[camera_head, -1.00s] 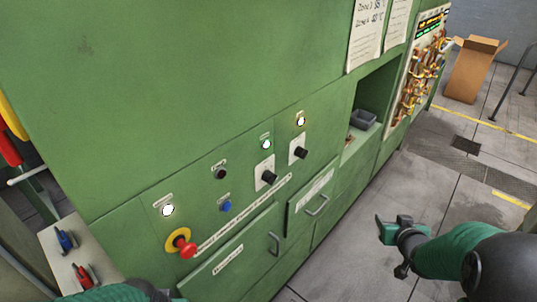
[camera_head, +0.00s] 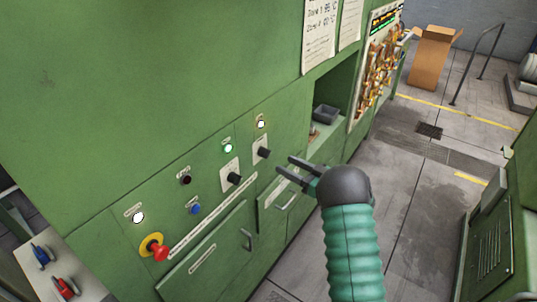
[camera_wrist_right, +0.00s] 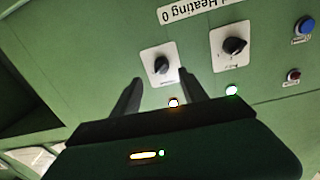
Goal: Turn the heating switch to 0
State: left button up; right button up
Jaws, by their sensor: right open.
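Two black rotary switches on white plates sit on the green panel. The right switch (camera_head: 263,152) has a lit lamp (camera_head: 261,123) above it; the left switch (camera_head: 234,178) has a lit green lamp (camera_head: 228,147). A long label strip (camera_head: 198,217) runs below them; the right wrist view shows "Heating 0" on a label (camera_wrist_right: 208,10), upside down. I cannot tell which switch it names. My right gripper (camera_head: 286,165) is open and empty, right of the right switch and apart from it. In the right wrist view that switch (camera_wrist_right: 161,64) appears between the fingertips (camera_wrist_right: 160,85). My left gripper is out of view.
A red emergency button (camera_head: 159,252) on a yellow ring, a blue button (camera_head: 195,209) and a dark button (camera_head: 185,180) share the panel. Drawer handles (camera_head: 247,239) protrude below. An open recess holds a grey tray (camera_head: 326,114).

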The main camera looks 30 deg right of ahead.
aim_at(265, 153)
jog(key=p+x, duration=0.1)
jog(key=x, duration=0.6)
jog(key=shift+w+a, duration=0.2)
jog(key=shift+w, duration=0.15)
grip_shut()
